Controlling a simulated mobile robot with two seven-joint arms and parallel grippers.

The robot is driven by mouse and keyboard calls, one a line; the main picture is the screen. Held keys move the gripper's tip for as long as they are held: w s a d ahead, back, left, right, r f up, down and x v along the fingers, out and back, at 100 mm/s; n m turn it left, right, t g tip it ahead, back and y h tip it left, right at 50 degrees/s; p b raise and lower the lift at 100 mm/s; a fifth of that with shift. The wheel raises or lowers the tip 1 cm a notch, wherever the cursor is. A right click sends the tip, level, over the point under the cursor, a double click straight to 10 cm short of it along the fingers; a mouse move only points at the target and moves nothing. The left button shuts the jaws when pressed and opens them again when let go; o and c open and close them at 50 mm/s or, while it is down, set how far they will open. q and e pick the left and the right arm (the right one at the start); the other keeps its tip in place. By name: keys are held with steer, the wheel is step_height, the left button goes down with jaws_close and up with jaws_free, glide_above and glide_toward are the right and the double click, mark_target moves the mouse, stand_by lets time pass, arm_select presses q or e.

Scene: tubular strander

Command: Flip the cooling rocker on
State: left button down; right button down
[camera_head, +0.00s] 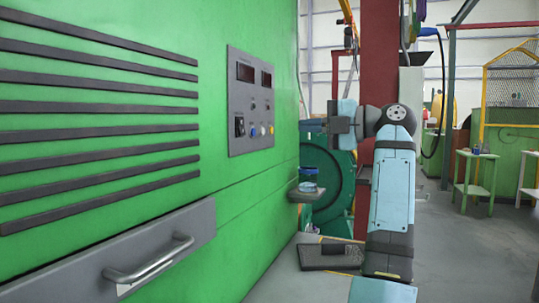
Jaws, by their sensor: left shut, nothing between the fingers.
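A grey control panel (251,84) is set in the green cabinet wall. A black rocker-like switch (239,127) sits at its lower left; I take it for the cooling rocker, but its label and which way it is tipped are too small to read.
Two dark displays and several small buttons (262,131) share the panel. A drawer handle (150,261) sticks out at lower left. A small grey ledge (307,196) with a blue item is below the gripper. A green table (473,157) stands right, with open floor before it.

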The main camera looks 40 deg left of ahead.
mark_target(243, 133)
arm_select(q)
steer(key=shift+d+r+t+h, duration=0.25)
steer(key=shift+d+t+h, duration=0.05)
steer(key=shift+d+h, duration=0.3)
arm_select(e)
steer(key=shift+s+f, duration=0.1)
steer(key=shift+s, duration=0.05)
arm_select(q)
steer(key=shift+b, duration=0.3)
